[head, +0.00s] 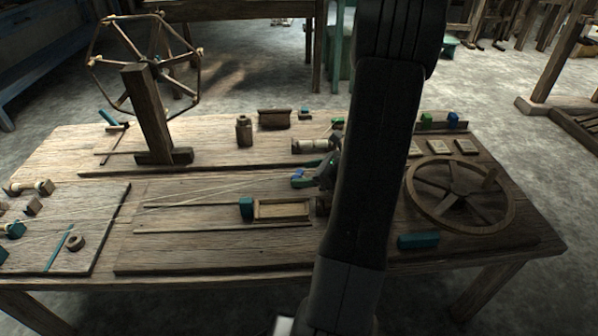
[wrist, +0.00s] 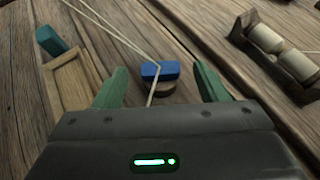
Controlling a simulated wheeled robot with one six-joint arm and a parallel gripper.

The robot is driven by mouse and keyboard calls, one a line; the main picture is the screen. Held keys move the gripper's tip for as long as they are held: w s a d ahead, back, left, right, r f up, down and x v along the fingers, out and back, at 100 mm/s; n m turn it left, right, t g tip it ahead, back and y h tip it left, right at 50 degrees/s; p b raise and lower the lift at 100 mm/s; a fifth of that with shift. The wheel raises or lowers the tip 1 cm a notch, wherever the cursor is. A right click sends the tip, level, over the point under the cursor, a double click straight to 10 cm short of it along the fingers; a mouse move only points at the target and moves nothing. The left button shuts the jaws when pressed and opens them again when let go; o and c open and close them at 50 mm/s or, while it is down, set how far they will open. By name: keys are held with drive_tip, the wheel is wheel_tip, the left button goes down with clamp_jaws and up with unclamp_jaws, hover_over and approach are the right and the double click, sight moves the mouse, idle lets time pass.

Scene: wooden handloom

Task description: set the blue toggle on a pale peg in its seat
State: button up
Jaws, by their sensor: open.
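The blue toggle (wrist: 160,71) is a small block in the wrist view, with a pale cord running to it from the upper left. A round brown wooden piece (wrist: 166,89) shows just under its near side. I cannot tell the pale peg apart, nor whether the toggle is seated. My gripper (wrist: 157,75) is open, with one green finger on each side of the toggle and a gap to both. In the head view the blue toggle (head: 298,174) shows at the left of my gripper (head: 312,178), partly hidden by my arm.
A wooden tray (wrist: 66,92) with a teal block (wrist: 51,40) lies to the left. In the head view a spoked wheel (head: 459,196) lies on the right of the table. Cords cross the tabletop at the left.

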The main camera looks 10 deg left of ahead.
drive_tip(key=p+v, duration=0.2)
drive_tip(key=v, duration=0.9)
drive_tip(key=shift+p, duration=0.35)
drive_tip(key=shift+a+f, duration=0.1)
drive_tip(key=shift+c, duration=0.3)
drive_tip(key=c, duration=0.4)
drive_tip(key=shift+c, duration=0.2)
